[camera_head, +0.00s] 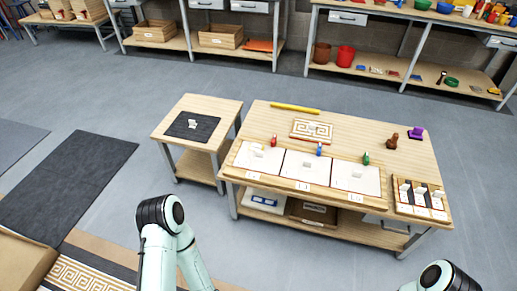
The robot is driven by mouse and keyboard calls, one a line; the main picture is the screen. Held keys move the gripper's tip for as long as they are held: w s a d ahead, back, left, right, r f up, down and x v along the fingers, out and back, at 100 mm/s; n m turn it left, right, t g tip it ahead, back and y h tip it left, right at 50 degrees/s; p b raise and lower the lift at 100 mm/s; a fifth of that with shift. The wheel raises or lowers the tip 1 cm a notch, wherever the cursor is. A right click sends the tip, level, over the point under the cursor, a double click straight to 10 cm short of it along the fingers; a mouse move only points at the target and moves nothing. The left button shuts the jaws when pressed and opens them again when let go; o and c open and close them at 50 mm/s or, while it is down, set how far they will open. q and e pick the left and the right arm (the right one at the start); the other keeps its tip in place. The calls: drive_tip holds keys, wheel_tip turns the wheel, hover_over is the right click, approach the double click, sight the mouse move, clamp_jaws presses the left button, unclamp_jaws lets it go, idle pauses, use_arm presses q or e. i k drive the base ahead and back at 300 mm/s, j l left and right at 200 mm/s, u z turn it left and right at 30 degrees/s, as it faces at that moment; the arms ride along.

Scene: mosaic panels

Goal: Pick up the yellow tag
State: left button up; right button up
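I cannot make out a thing that is clearly a yellow tag. A long yellow bar (295,107) lies along the back edge of the larger wooden table (415,160). Small upright pieces stand at the panels on this table: a red one (273,141), a blue one (319,149) and a green one (366,159). Three white panels (307,166) lie side by side in a wooden frame, each with a small whitish piece on it. Parts of both my arms show at the bottom edge, but neither gripper is in view.
A patterned tile board (311,130), a brown figure (391,141), a purple piece (416,132) and a three-slot tray (423,212) are on the table. A small side table (221,108) with a dark mat (191,126) stands left. Shelves line the back wall; grey floor between is clear.

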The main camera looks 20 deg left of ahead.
sight(254, 147)
drive_tip(key=i+j+z, duration=0.1)
drive_tip(key=z, duration=0.25)
drive_tip(key=j+z, duration=0.35)
drive_tip(key=i+j+z, duration=0.1)
drive_tip(key=z, duration=0.25)
drive_tip(key=i+j+z, duration=0.1)
drive_tip(key=j+z, duration=0.15)
drive_tip(key=j, duration=0.85)
